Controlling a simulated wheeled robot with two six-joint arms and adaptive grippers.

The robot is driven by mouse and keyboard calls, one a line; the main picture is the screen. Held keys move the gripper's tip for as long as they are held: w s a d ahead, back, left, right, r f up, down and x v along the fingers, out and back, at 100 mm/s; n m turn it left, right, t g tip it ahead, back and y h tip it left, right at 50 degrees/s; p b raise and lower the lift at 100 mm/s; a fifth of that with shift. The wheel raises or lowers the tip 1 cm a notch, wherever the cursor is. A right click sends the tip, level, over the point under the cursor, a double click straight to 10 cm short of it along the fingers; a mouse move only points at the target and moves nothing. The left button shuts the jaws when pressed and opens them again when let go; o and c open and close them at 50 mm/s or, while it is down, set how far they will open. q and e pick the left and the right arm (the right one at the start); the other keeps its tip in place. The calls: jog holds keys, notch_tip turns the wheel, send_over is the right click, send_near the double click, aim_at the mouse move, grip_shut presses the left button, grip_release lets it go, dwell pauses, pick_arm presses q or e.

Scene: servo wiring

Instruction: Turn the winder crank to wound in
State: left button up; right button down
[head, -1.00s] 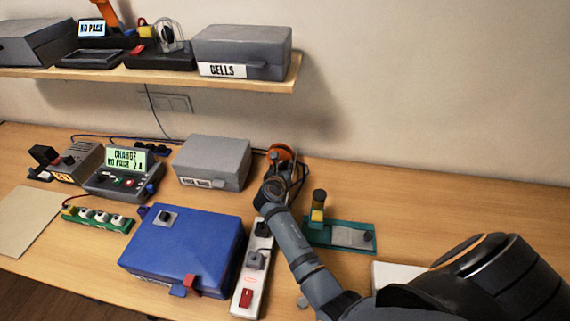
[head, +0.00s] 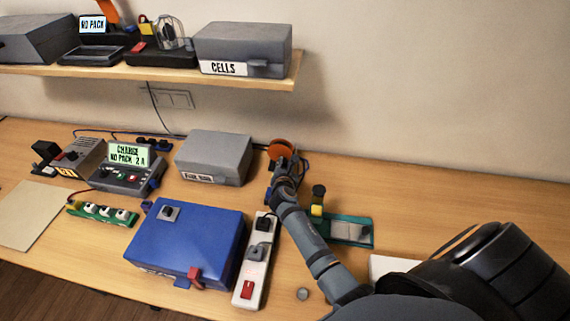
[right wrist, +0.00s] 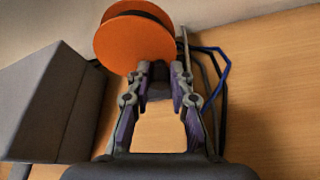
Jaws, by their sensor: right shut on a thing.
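The winder is an orange reel (head: 282,149) standing at the back of the table, right of the grey box. It also shows in the right wrist view (right wrist: 133,42) as an orange disc with a dark rim. My right gripper (head: 283,165) is at the reel's front. In the right wrist view its fingertips (right wrist: 158,70) are close together on a small dark part just below the disc. That part, likely the crank, is mostly hidden by the fingers. My left gripper is in neither current view.
A grey box (head: 213,157) stands just left of the reel. Dark and blue cables (right wrist: 212,75) hang right of it. A white power strip (head: 256,262), a blue case (head: 187,243) and a green board (head: 349,231) lie nearer. The table at the back right is clear.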

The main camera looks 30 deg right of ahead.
aim_at(285, 144)
dwell(0.3)
jog(key=c, duration=1.2)
grip_release()
notch_tip(285, 144, up, 10)
